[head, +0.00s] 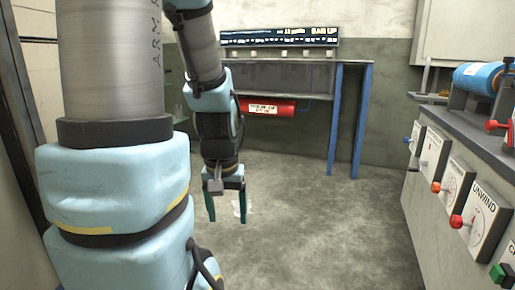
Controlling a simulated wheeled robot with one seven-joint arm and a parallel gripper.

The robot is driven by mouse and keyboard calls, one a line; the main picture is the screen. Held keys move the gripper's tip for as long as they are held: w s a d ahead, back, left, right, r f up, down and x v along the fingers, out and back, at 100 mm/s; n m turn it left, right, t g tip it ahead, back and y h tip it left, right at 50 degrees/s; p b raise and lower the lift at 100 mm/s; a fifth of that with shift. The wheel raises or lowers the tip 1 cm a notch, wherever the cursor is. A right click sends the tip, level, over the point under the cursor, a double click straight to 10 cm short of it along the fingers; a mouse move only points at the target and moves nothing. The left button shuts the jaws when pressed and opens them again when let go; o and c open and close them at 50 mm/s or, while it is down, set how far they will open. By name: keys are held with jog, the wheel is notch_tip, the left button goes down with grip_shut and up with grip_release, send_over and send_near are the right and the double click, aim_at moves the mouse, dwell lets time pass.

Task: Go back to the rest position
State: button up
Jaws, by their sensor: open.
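My gripper (227,206) hangs at the end of my arm, left of the middle in the head view, pointing down. Its two dark green fingers are apart, and I see nothing held between them. Grey floor shows below and around it.
A bench with blue legs (352,120) stands at the back wall, with a red cylinder (272,107) under it and a dark display (280,38) above. A grey machine cabinet (440,215) with levers and a blue roll (480,77) lines the right. The middle floor is clear.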

notch_tip(320, 180, up, 35)
jog(key=p, duration=3.3)
jog(key=shift+w+p, duration=0.15)
jog(key=shift+p, duration=0.15)
jog(key=shift+r, duration=0.1)
